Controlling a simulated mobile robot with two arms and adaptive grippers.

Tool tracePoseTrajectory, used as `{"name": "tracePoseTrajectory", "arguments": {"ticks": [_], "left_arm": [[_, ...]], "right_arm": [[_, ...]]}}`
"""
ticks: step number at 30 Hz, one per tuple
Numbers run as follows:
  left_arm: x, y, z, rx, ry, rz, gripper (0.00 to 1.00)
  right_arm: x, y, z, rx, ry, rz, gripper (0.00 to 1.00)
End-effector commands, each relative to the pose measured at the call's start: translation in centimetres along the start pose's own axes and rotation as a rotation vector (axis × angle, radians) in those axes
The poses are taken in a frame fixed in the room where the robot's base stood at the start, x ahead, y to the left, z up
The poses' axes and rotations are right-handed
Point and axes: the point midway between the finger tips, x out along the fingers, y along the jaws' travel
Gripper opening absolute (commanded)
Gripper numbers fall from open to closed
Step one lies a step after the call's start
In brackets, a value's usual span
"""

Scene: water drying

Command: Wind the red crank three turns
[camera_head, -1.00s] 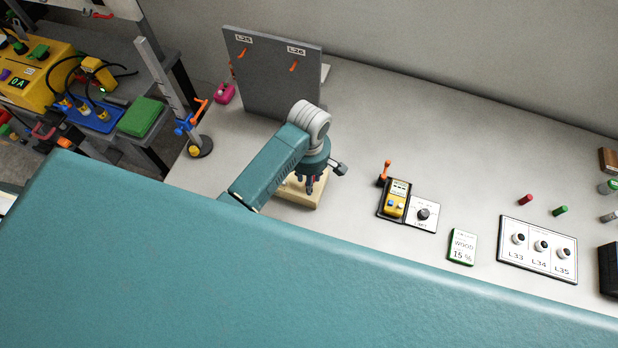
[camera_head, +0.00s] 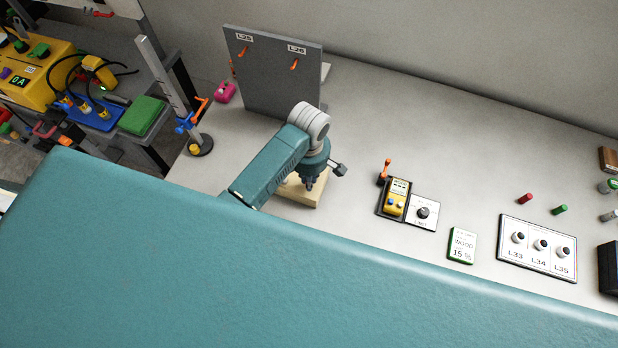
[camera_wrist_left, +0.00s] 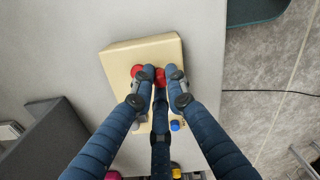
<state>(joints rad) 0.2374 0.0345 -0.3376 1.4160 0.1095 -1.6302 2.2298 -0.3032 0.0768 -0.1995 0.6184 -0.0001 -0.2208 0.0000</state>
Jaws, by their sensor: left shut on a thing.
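My left gripper (camera_head: 311,184) points down over a pale wooden block (camera_head: 294,191) on the bench. In the left wrist view, the gripper's dark blue fingers (camera_wrist_left: 157,84) come together over the same pale block (camera_wrist_left: 150,50). The red crank (camera_wrist_left: 160,76) shows as a small red part between the fingertips, and the gripper is shut on it. A second red round part (camera_wrist_left: 137,71) shows just left of the fingertips. The fingers hide most of the crank, and its turn angle cannot be told. My right gripper is not in view.
A grey upright panel (camera_head: 270,80) with orange hooks stands behind the block. A yellow meter (camera_head: 396,204), a dial card (camera_head: 423,213) and a panel with several knobs (camera_head: 537,247) lie to the right.

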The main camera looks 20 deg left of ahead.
Motion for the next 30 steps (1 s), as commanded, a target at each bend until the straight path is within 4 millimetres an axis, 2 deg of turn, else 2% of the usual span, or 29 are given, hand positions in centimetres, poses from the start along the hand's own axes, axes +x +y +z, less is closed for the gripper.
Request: {"name": "tracePoseTrajectory", "arguments": {"ticks": [20, 30], "left_arm": [[-0.14, 0.13, -0.04, 0.050, -0.003, 0.002, 0.00], [-0.16, 0.41, -0.51, 0.205, -0.002, 0.003, 0.00]], "right_arm": [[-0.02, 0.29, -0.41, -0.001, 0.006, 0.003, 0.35], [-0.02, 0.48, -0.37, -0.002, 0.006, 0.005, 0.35]]}}
